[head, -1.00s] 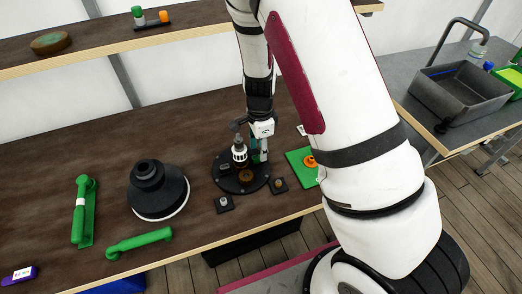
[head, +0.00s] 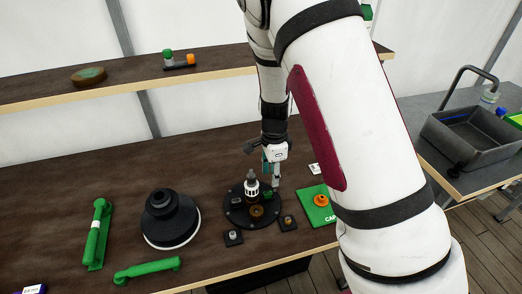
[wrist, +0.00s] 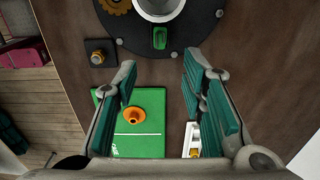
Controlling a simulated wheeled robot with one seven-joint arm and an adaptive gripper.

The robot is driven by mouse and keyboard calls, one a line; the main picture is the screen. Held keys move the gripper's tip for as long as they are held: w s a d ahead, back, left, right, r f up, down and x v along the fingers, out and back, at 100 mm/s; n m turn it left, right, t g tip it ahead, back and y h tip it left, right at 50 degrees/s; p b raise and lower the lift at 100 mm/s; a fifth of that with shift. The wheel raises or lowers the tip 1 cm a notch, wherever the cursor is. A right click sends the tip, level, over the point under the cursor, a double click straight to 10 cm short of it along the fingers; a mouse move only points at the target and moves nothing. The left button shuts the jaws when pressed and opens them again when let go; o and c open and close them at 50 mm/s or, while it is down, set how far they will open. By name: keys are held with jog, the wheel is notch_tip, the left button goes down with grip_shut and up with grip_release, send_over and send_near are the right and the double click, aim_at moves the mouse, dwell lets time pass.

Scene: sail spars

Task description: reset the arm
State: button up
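My gripper (wrist: 157,85) is open in the wrist view, its green-padded fingers apart with nothing between them. In the head view my gripper (head: 270,178) hangs just above the right rim of a round black base (head: 236,214). That base carries a white and grey upright fitting (head: 252,187) and a bronze gear (head: 257,211). In the wrist view the fitting's white ring and a small green piece (wrist: 159,38) lie ahead of the fingertips. The fingertips look clear of everything.
A green mat (head: 318,216) with an orange part (head: 320,200) lies right of the base. Small black blocks (head: 233,238) stand in front. A black cone-shaped part (head: 170,222) and green handles (head: 147,269) lie left. A shelf (head: 120,83) runs behind; a sink (head: 462,140) is at right.

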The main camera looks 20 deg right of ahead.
jog(key=shift+r, duration=0.1)
jog(key=s+a+r+n+t+y+b, duration=0.15)
jog(key=r+n, duration=0.25)
jog(key=r, duration=0.5)
jog(key=s+a+r+n+t+b, duration=0.1)
jog(key=s+r+n, duration=0.3)
jog(key=r, duration=0.5)
jog(key=s+d+r+n+t+b, duration=0.1)
jog(key=s+r+n, duration=0.3)
jog(key=s+n, duration=0.1)
jog(key=s+d+r+n+t+h+b, duration=0.1)
jog(key=s+r+n+t, duration=0.1)
jog(key=s+r+n, duration=0.2)
jog(key=s+n, duration=0.1)
jog(key=s, duration=0.2)
jog(key=shift+s+d, duration=0.25)
jog(key=shift+s, duration=0.05)
jog(key=shift+h, duration=0.25)
